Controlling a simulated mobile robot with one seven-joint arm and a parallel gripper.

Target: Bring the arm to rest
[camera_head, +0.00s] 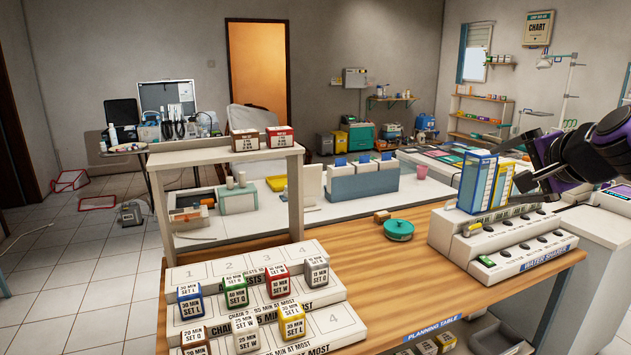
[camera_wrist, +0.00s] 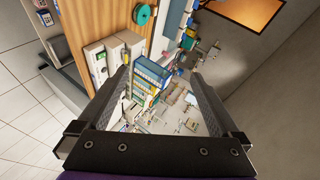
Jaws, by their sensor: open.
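My gripper (camera_head: 530,165) is at the right of the head view, held in the air at the end of my dark, purple-banded arm. It is beside and a little above a row of upright blue and yellow boxes (camera_head: 478,182). In the wrist view my gripper (camera_wrist: 160,85) has its two dark fingers spread wide apart. The same boxes (camera_wrist: 152,72) show between the fingers, farther off. I see nothing held. How far the fingers are from the boxes is hard to tell.
A white stepped rack (camera_head: 500,245) bears the boxes on the wooden planning table (camera_head: 430,283). A green round container (camera_head: 398,230) and a stepped board (camera_head: 235,300) with several labelled cubes stand left of it. Bare wood lies between.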

